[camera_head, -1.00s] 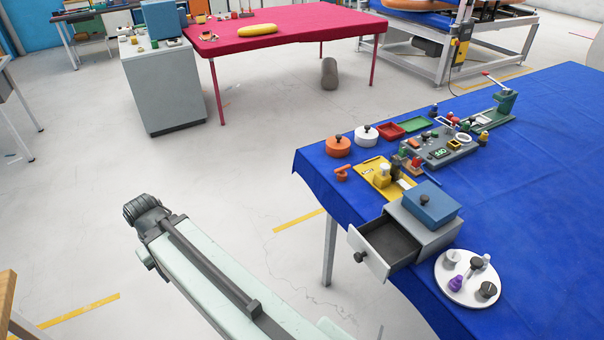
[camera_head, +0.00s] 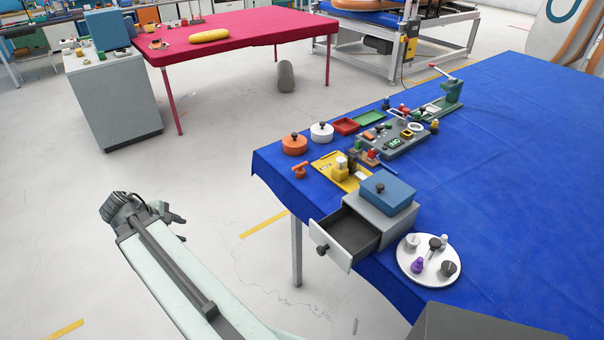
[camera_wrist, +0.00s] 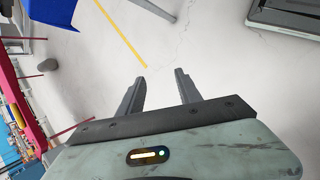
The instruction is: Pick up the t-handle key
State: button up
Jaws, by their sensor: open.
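A small orange piece with a crossbar (camera_head: 299,170) lies near the left edge of the blue table. It looks like the t-handle key, but it is too small to be sure. My gripper (camera_wrist: 160,76) is open and empty, with bare floor between its fingers in the wrist view. In the head view my gripper (camera_head: 180,226) is partly hidden behind my arm's end, off the table's left side and apart from the orange piece.
The blue table (camera_head: 520,170) holds orange and white lidded pots, a yellow tray (camera_head: 333,165), a grey box with an open drawer (camera_head: 333,245) jutting over the edge, and a round white plate (camera_head: 425,278). A red table (camera_head: 265,28) stands behind.

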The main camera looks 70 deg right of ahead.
jog(key=s+d+r+n+g+h, duration=0.2)
jog(key=s+d, duration=0.4)
jog(key=d, duration=0.3)
jog(key=s+d+r+n+g+h, duration=0.1)
jog(key=s+d+r+n, duration=0.1)
jog(key=s+d, duration=0.6)
jog(key=n+g+h+b, duration=0.1)
jog(key=n+g+h, duration=0.1)
jog(key=n+g, duration=0.1)
send_near(299, 165)
jog(key=x, duration=0.3)
jog(key=shift+s+d+f+b, duration=0.6)
jog(key=shift+d+f+b, duration=0.1)
jog(key=shift+d+f, duration=0.05)
jog(key=shift+r+b+x, duration=0.1)
jog(key=shift+b+x, duration=0.35)
jog(key=shift+x, duration=0.95)
jog(key=shift+r+b+x, duration=0.15)
jog(key=shift+b+x, duration=0.3)
jog(key=shift+x, duration=0.9)
jog(key=shift+d, duration=0.1)
grip_shut()
